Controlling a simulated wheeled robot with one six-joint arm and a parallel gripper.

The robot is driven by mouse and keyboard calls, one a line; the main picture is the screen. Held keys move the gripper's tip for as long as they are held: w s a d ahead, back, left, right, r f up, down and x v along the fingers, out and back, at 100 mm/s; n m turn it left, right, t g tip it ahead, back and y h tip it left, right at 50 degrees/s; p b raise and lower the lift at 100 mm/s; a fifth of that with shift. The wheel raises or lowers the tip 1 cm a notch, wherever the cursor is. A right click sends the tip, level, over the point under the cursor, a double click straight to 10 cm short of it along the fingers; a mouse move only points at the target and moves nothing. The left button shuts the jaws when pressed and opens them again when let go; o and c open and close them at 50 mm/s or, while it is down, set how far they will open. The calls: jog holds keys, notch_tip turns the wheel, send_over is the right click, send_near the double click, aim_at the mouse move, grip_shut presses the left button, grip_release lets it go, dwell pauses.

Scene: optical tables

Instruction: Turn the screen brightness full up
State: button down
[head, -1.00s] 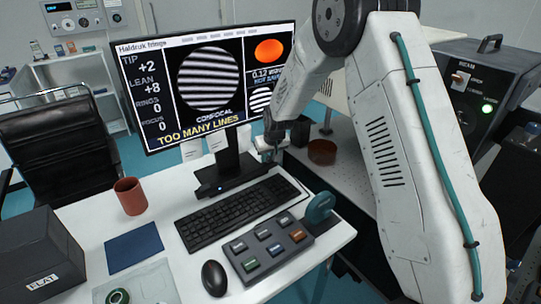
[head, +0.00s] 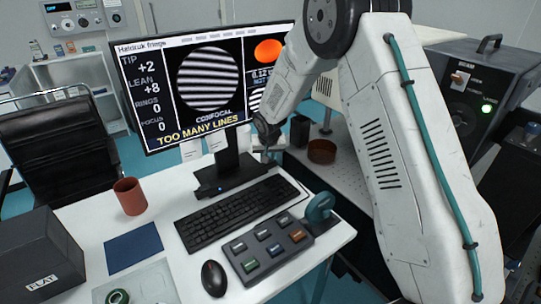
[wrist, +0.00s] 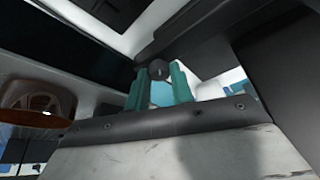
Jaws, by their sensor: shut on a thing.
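The monitor (head: 205,150) stands on the white desk and is lit, with striped fringe pictures and the words "TOO MANY LINES". My forearm covers the right part of its screen. My gripper (head: 268,155) is at the monitor's lower right, small and partly hidden in the head view. In the wrist view, the two teal fingers of my gripper (wrist: 159,82) are closed on a small dark round knob (wrist: 159,69) under a dark edge. The knob's setting cannot be read.
A keyboard (head: 238,212), a button box (head: 268,247) and a mouse (head: 214,278) lie in front of the monitor. A red-brown cup (head: 130,196) stands to the left. A brown round dish (head: 322,151) sits on the perforated table at right.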

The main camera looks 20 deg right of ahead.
jog(key=m+h, duration=0.1)
jog(key=m, duration=0.1)
jog(key=m+g+h, duration=0.1)
jog(key=m, duration=0.2)
jog(key=shift+w+a, duration=0.15)
jog(key=shift+a, duration=0.05)
jog(key=shift+w+a+r+m+g+h, duration=0.1)
jog(key=shift+m+g+h, duration=0.15)
jog(key=shift+m, duration=0.7)
jog(key=shift+a+m+g+h, duration=0.15)
jog(key=shift+m+h, duration=0.1)
jog(key=shift+m, duration=0.7)
jog(key=c, duration=2.2)
grip_release()
jog(key=c, duration=1.2)
grip_release()
jog(key=shift+w+a, duration=0.1)
jog(key=shift+a, duration=0.1)
jog(key=shift+d, duration=0.25)
jog(key=shift+r, duration=0.15)
jog(key=s+a, duration=0.2)
jog(key=a, duration=0.1)
jog(key=s+a, duration=0.2)
jog(key=a, duration=0.2)
jog(key=s+a, duration=0.3)
jog(key=shift+a+r, duration=0.2)
jog(key=shift+r, duration=0.15)
